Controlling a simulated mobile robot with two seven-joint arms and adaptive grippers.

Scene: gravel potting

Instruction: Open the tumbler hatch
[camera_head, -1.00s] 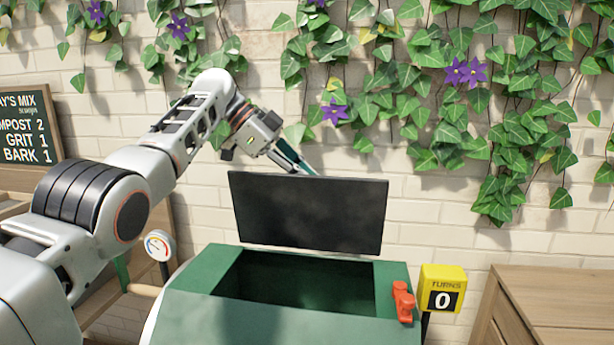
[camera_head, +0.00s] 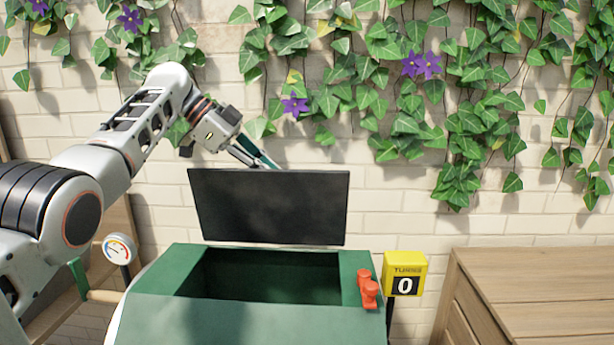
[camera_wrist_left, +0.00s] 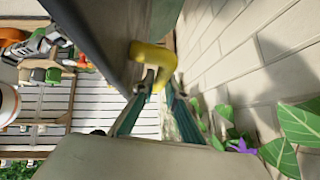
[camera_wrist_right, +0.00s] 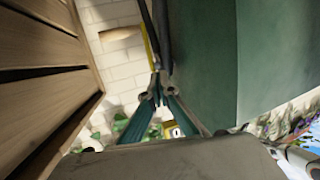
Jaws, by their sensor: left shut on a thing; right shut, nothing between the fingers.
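The tumbler (camera_head: 190,325) is a green drum with a rectangular dark opening in its top. Its hatch (camera_head: 270,208), a dark flat panel, stands raised and near upright at the back of the opening. My left gripper (camera_head: 270,163) reaches behind the hatch's top edge. In the left wrist view, the left gripper (camera_wrist_left: 153,80) is shut on the yellow handle (camera_wrist_left: 152,55) of the hatch. A red latch (camera_head: 368,290) sits on the rim right of the opening. My right gripper (camera_wrist_right: 158,88) is shut and empty beside a green surface, outside the head view.
A yellow turns counter (camera_head: 405,273) reading 0 stands right of the tumbler, and a round gauge (camera_head: 119,249) stands left. A wooden cabinet (camera_head: 530,285) is at the right. A brick wall (camera_head: 390,215) with ivy is close behind the hatch.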

